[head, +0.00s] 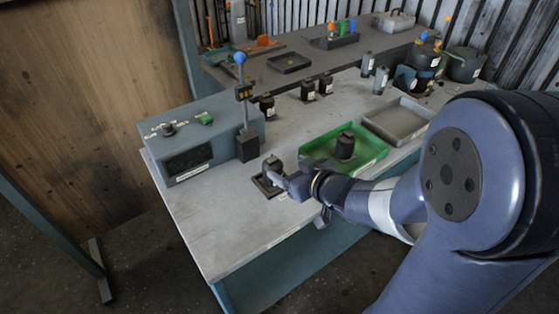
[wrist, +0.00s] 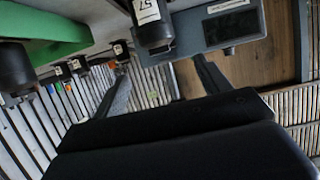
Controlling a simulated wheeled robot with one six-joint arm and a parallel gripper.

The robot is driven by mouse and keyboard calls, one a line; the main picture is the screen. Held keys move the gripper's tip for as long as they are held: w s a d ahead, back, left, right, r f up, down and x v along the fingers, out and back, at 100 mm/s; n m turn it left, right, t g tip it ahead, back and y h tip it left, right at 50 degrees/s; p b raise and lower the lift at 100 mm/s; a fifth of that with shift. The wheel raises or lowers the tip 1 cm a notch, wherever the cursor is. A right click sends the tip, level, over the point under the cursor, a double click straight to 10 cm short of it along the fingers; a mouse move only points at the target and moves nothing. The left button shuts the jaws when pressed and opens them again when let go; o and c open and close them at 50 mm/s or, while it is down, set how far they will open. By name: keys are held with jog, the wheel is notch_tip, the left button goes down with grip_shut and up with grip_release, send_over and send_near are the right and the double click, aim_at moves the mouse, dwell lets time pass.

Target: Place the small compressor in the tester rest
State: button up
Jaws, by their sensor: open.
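A small dark compressor (wrist: 153,28) with a white label reading 57 shows in the wrist view, just beyond and between my two fingertips. My gripper (wrist: 159,54) is open, with one finger on each side of it and a visible gap.
A green tray (head: 372,160) with one dark compressor (head: 345,146) stands right of my gripper. A post with a blue knob (head: 239,58) rises beside the tester. Several small dark units stand behind. A grey tray (head: 397,122) is at the right. The table's front left is clear.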

jog(key=shift+p+v, duration=0.3)
jog(key=shift+v, duration=1.45)
